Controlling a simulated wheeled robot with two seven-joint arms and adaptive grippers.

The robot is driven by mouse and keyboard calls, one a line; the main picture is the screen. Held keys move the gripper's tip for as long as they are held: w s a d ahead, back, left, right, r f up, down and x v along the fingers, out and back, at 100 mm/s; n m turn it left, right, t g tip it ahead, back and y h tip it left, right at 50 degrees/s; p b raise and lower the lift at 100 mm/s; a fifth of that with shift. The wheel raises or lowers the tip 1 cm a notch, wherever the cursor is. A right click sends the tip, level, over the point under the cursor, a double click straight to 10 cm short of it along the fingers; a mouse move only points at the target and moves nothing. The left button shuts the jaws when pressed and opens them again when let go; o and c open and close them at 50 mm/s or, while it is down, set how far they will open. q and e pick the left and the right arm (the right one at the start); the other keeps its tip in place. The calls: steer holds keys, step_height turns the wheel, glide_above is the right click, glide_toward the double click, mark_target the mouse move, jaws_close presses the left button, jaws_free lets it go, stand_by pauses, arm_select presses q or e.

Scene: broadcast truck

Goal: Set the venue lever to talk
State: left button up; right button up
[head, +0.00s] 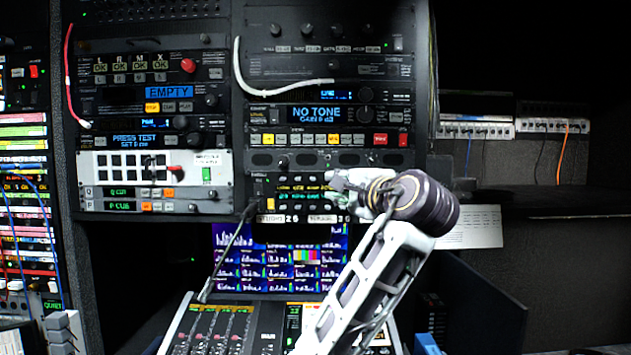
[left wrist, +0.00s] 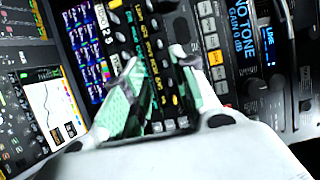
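My left arm reaches up from the bottom of the head view, and its gripper (head: 338,187) points left at the right part of a black key panel (head: 284,190). In the left wrist view the two fingers of the left gripper (left wrist: 154,62) stand apart, with green inner pads. Rows of small oval keys on the key panel (left wrist: 153,38) show between and beyond them. Nothing is seen held. I cannot make out which key is the venue lever or how it is set; its label is not readable. Touch between fingers and panel cannot be judged. My right gripper is not in view.
The NO TONE unit (head: 317,113) sits above the key panel. A multi-picture screen (head: 280,258) is below it, with a mixing desk (head: 235,325) lower down. A white cable (head: 240,65) loops above.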

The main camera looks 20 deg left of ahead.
mark_target(314, 179)
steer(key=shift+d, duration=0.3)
arm_select(q)
steer(key=p+x, duration=0.4)
steer(key=x, duration=0.9)
steer(key=shift+w+a, duration=0.15)
steer(key=shift+w, duration=0.15)
steer(key=shift+f, duration=0.1)
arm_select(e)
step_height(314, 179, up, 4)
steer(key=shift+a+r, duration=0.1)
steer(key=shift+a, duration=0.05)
